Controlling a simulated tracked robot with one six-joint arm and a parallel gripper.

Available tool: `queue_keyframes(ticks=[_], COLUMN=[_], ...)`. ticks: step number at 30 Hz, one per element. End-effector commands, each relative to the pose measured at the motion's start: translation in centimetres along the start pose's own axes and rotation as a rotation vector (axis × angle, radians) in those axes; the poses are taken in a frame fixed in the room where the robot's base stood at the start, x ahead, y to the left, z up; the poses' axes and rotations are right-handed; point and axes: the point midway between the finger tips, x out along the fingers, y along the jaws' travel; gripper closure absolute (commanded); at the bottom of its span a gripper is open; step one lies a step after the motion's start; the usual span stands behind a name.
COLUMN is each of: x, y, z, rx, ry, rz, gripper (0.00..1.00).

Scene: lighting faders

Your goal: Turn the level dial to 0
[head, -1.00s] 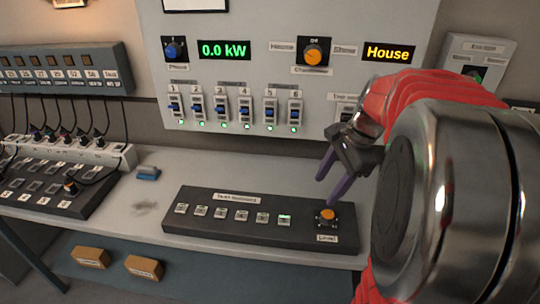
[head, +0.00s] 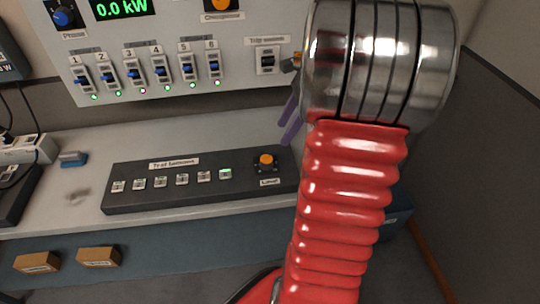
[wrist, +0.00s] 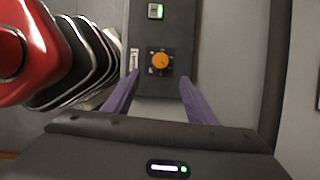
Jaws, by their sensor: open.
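The level dial (head: 266,160) is an orange knob on a black base at the right end of the dark test panel (head: 140,199). A label reading Level sits just in front of it. In the wrist view the dial (wrist: 160,61) lies ahead of and between the purple fingertips. My gripper (head: 290,122) is open and empty, above and a little behind the dial in the head view, apart from it. It also shows in the wrist view (wrist: 159,80). My arm hides part of the gripper in the head view. The dial's setting is too small to read.
Several small buttons run along the panel, the rightmost lit green (head: 225,174). Behind stands a wall panel with breaker switches (head: 160,70) and a 0.0 kW display (head: 122,8). A blue block (head: 73,158) lies on the bench at left. Bench left of the panel is mostly clear.

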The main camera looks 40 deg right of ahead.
Motion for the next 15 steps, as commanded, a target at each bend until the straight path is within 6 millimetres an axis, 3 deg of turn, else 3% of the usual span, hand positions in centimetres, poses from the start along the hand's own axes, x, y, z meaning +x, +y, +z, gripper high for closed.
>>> queue_keyframes(ticks=[15], x=[7.7], y=[0.1], z=[0.0], rx=[-0.001], ry=[0.0], rz=[0.004], gripper=[0.49])
